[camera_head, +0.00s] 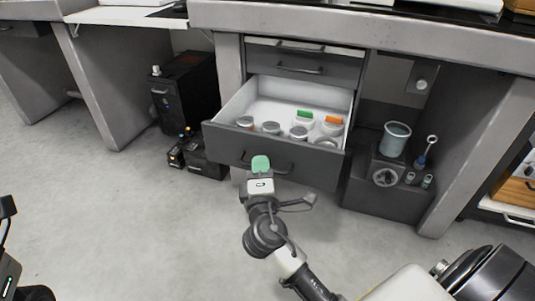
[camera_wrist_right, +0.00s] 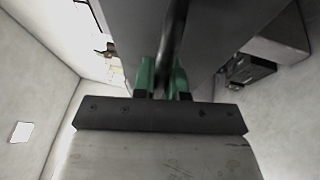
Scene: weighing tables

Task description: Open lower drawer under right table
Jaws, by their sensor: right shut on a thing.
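The lower drawer (camera_head: 270,158) under the right table (camera_head: 340,32) is pulled out, and its white inside shows. Several white containers (camera_head: 299,132) with grey, green and orange lids stand in it. My right gripper (camera_head: 261,166) is at the drawer's dark front, shut on the handle (camera_head: 285,170). In the right wrist view, the dark handle bar (camera_wrist_right: 174,45) runs between the green fingertips (camera_wrist_right: 163,82). Part of my left arm shows at the left edge, but its fingertips do not.
A black computer case (camera_head: 185,92) and small dark boxes (camera_head: 204,160) stand left. The floor (camera_head: 130,220) in front is clear.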

